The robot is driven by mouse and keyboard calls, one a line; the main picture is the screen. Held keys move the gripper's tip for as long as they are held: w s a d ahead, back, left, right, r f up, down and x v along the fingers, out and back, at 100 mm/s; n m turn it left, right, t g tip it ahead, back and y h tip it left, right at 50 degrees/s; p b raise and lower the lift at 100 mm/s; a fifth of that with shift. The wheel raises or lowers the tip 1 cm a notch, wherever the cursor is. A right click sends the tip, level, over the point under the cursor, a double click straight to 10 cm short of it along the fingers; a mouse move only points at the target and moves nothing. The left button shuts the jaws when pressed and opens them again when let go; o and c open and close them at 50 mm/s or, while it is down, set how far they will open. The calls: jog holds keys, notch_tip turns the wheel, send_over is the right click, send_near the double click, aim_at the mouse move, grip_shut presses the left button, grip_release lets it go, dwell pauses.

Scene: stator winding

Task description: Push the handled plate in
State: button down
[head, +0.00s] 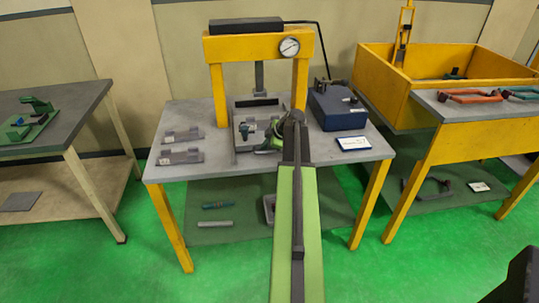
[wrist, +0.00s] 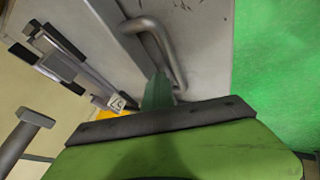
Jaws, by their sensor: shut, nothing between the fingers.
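The handled plate (wrist: 195,20) is a flat grey metal plate in the wrist view, with a bent grey bar handle (wrist: 165,40) on it. My gripper (wrist: 158,88) is shut, its dark green fingers pointing at the handle with nothing between them. The fingertips overlap the lower end of the handle loop; I cannot tell whether they touch it. In the head view my gripper (head: 266,145) is at the front of the yellow press (head: 217,85), over the grey table (head: 215,180). The handle is hard to make out there, behind my arm.
A dark blue box (head: 337,108) and a white card (head: 353,143) stand on the table right of the press. Two grey brackets (head: 182,157) lie to its left. A yellow bin (head: 400,85) stands at the right.

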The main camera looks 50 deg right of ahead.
aim_at(263, 126)
jog(key=w+d, duration=0.2)
jog(key=w, duration=0.1)
jog(key=w+d, duration=0.6)
jog(key=shift+w+d, duration=0.1)
jog(key=shift+w, duration=0.25)
jog(key=shift+w+d+r, duration=0.1)
jog(key=shift+w+d, duration=0.05)
jog(key=shift+w, duration=0.05)
